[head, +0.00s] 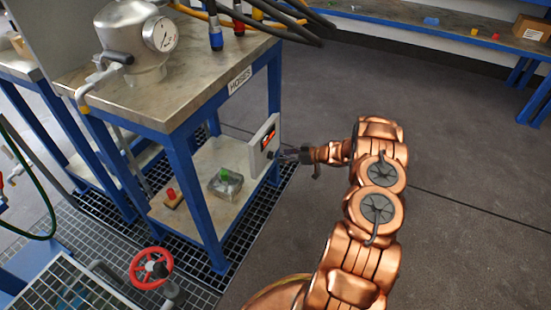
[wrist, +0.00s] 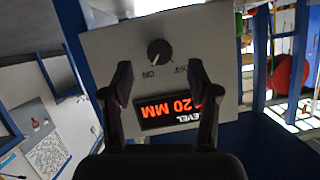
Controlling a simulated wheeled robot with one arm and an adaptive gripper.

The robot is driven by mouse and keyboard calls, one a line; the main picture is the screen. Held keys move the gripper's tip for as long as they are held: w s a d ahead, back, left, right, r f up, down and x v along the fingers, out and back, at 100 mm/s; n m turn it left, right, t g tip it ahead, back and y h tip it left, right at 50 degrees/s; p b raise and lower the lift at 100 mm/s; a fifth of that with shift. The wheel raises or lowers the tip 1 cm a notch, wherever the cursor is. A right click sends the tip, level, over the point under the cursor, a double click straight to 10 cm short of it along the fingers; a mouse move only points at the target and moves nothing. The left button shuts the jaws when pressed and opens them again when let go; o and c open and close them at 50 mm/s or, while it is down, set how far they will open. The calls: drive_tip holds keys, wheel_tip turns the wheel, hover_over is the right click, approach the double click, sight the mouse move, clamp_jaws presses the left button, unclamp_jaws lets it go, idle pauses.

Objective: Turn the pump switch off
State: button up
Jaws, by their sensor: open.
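The pump switch is a black round knob (wrist: 160,51) on a grey panel (wrist: 101,45), seen upside down in the wrist view. The labels ON and OFF are beside it, and its pale mark seems to point toward ON. Below it in the picture is a dark display (wrist: 168,113) with orange text reading a level in MM, partly hidden by a finger. My gripper (wrist: 159,76) is open, its fingertips spread on either side of the knob's column and apart from it. In the head view the panel (head: 257,152) hangs on the bench's right side, with my gripper (head: 290,156) close before it.
A blue-legged bench (head: 200,95) labelled HOSES carries a metal vessel with a gauge (head: 162,34) and hoses. Its lower shelf holds a clear box (head: 225,186) and a red-topped item (head: 171,195). A red valve wheel (head: 150,268) stands front left. The floor at right is clear.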

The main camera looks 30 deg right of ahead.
sight(273, 156)
drive_tip(key=shift+b+x, duration=0.4)
drive_tip(key=shift+x, duration=1.9)
drive_tip(key=shift+c, duration=0.4)
clamp_jaws()
